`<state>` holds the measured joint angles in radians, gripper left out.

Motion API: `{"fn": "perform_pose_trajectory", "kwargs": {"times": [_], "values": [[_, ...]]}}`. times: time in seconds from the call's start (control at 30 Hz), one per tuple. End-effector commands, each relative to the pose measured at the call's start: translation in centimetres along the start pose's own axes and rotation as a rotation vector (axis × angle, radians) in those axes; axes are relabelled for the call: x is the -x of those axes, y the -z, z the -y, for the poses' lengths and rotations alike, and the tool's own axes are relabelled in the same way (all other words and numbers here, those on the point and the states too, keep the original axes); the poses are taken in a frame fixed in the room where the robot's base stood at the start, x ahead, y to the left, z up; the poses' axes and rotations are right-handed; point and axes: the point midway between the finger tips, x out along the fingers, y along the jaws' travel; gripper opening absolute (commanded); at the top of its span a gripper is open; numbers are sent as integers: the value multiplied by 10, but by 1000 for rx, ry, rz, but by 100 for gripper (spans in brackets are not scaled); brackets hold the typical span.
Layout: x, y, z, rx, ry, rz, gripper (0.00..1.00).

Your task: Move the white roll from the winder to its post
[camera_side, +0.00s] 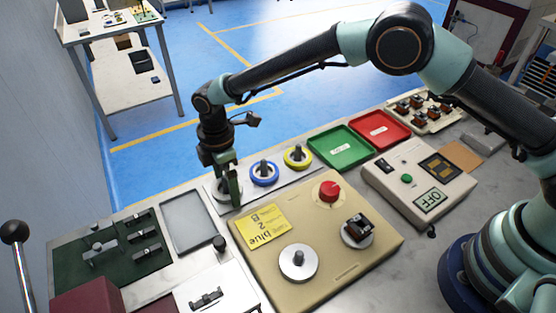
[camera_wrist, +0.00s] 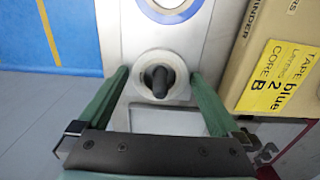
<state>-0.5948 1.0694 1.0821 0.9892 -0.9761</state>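The white roll (camera_wrist: 142,68) sits around a dark post (camera_wrist: 159,80) on the pale rail, with the post's tip standing up through its middle. In the side view the white roll (camera_side: 219,192) is partly hidden by my gripper. My gripper (camera_side: 231,196) points down at the left end of the post row. In the wrist view its green fingers (camera_wrist: 161,76) stand open on either side of the roll, with small gaps visible. The beige winder (camera_side: 330,268) is to the right and nearer the camera. It has a bare grey disc with a spindle (camera_side: 298,262) and no white roll on it.
A blue roll (camera_side: 264,174) and a yellow roll (camera_side: 298,157) sit on neighbouring posts. Green (camera_side: 345,147) and red (camera_side: 382,130) trays lie beyond. A yellow note (camera_side: 262,225) reading "blue 2 B" and a red knob (camera_side: 330,191) are on the winder. An empty grey tray (camera_side: 188,222) lies left.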

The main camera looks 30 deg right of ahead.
Motion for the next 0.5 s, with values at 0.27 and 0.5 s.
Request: {"fn": "perform_pose_trajectory", "kwargs": {"times": [0.27, 0.5], "values": [[5, 0, 0, 0, -1, -1, 100], [43, 1, -1, 0, -4, -3, 100]]}}
